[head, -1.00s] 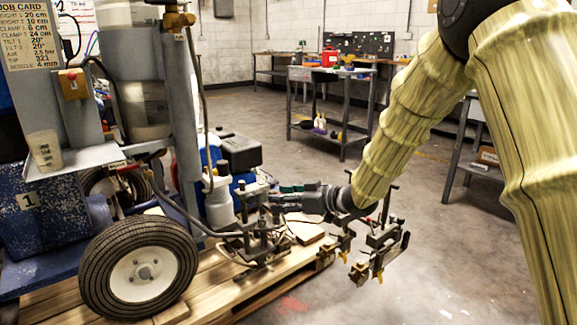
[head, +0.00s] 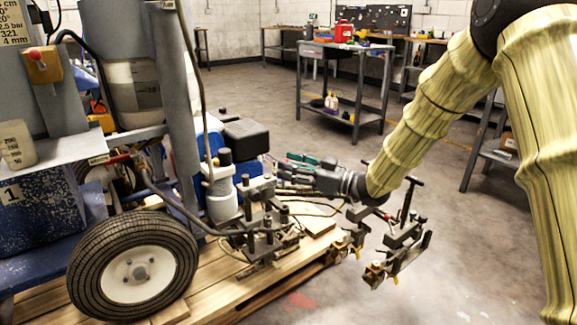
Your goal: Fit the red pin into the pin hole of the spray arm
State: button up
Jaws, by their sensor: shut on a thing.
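My gripper (head: 280,174) reaches left from the yellow-sleeved arm. Its green and grey fingers are over the dark bracket with upright posts (head: 262,215), beside the wheel of the line striper. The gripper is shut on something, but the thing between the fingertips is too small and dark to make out. The spray arm (head: 402,235), with a T-handle and brass-coloured nozzle parts, hangs out to the right, below my wrist. A small red spot (head: 387,217) shows near it; I cannot tell if it is the red pin. The pin hole cannot be made out.
The striper's wheel (head: 135,277) and wooden pallet (head: 215,277) lie below and left. A grey cart (head: 345,50) stands farther back.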

jog(key=shift+f+b, duration=1.8)
jog(key=shift+f, duration=0.55)
jog(key=shift+p, duration=0.5)
jog(key=shift+f, duration=3.2)
dwell(1.9)
